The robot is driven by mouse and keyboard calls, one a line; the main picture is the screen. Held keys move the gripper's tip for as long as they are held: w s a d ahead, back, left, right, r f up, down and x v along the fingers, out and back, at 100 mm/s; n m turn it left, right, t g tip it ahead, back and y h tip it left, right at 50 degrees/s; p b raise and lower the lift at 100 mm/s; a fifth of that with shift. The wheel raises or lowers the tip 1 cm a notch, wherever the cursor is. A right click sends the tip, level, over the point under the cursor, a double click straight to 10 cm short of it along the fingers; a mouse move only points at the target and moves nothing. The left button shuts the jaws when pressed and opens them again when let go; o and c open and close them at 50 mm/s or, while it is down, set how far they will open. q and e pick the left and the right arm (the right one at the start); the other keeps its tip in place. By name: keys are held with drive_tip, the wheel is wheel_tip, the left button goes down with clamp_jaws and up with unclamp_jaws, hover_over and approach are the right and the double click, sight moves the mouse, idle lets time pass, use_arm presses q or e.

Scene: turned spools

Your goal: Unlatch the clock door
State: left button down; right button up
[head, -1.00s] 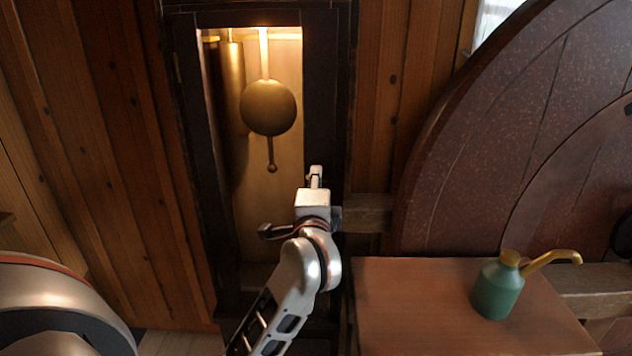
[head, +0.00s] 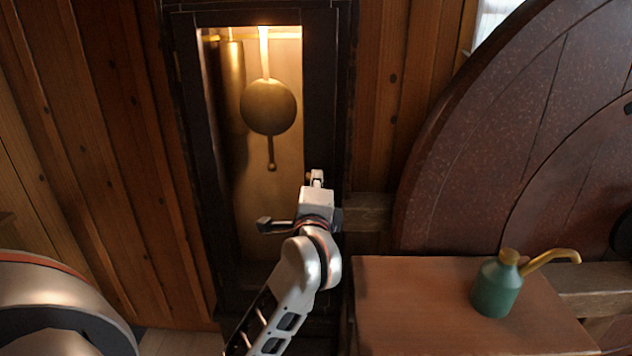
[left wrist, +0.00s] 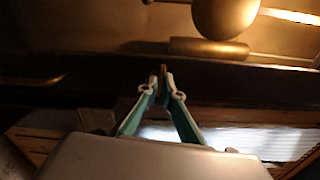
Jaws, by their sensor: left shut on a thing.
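The clock door (head: 322,100) is a dark frame around a lit opening, and it looks closed. A brass pendulum (head: 268,107) hangs behind it. My left gripper (head: 317,174) is at the door's right stile. In the left wrist view its two teal fingers (left wrist: 164,84) close together on a thin brass-coloured piece (left wrist: 163,68), which looks like the latch. The fingers and wrist hide most of that piece, so I cannot tell how far it is turned. My right gripper is in neither view.
A wooden table (head: 385,315) stands right of the clock and bears a green oil can (head: 497,288) with a brass spout. A large dark red wheel (head: 480,160) fills the right side. Plank walls (head: 110,150) flank the clock.

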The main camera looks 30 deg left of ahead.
use_arm(q)
drive_tip(key=m+p, duration=0.9)
drive_tip(key=m, duration=0.7)
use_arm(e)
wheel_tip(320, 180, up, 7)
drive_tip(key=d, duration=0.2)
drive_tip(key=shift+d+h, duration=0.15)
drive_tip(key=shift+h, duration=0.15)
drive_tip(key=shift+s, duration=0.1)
use_arm(q)
drive_tip(key=c, duration=2.2)
unclamp_jaws()
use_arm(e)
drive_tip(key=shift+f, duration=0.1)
